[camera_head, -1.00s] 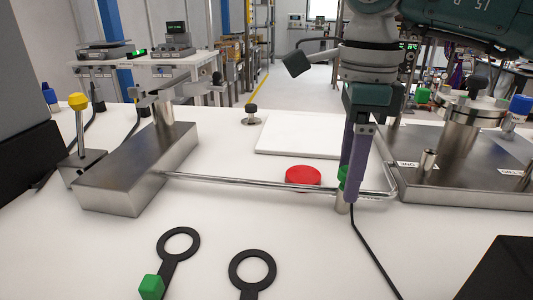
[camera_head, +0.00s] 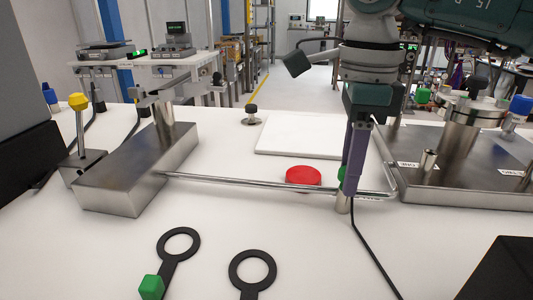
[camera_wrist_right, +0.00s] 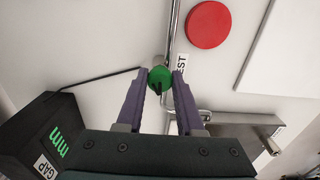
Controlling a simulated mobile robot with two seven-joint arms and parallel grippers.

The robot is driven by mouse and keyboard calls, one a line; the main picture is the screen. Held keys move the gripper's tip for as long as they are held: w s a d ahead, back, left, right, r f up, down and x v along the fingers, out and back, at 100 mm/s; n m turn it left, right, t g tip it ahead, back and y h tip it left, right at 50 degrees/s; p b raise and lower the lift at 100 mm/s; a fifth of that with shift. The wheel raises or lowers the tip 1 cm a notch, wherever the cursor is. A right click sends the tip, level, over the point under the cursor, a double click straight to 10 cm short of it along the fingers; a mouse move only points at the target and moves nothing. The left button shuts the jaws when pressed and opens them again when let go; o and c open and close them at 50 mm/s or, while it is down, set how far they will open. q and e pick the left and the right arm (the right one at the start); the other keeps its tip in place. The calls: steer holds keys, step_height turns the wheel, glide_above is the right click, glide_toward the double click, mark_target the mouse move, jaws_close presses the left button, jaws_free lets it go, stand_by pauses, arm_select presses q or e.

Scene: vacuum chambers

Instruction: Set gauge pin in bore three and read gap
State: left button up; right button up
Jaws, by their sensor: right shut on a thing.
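The gauge pin is a short metal cylinder (camera_head: 343,203) with a green top, standing upright beside a metal rail; a black cable runs down near it. My right gripper (camera_head: 348,184) points down over it. In the right wrist view its two purple fingers (camera_wrist_right: 160,78) are shut on the green top (camera_wrist_right: 160,77). The head view cannot show clearly whether the pin's foot touches the table. A steel plate (camera_head: 450,192) at the right carries labels and metal posts; I cannot make out bore three. A black gap display (camera_wrist_right: 55,140) shows "mm" and "GAP". My left gripper is not in view.
A red disc (camera_head: 303,176) lies beyond the rail (camera_head: 260,183), near a white board (camera_head: 300,135). A steel block (camera_head: 135,180) stands left. Two black ring-ended handles, one green-tipped (camera_head: 178,245), one (camera_head: 252,268), lie in front. The white table between is mostly clear.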

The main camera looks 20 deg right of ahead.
jaws_close()
stand_by(0.8)
steer(key=shift+r, duration=0.2)
steer(key=shift+r+p, duration=2.4)
steer(key=shift+r, duration=0.45)
step_height(320, 180, up, 8)
steer(key=p, duration=0.6)
steer(key=shift+r+p, duration=0.25)
steer(key=shift+p, duration=0.05)
steer(key=shift+d, duration=0.1)
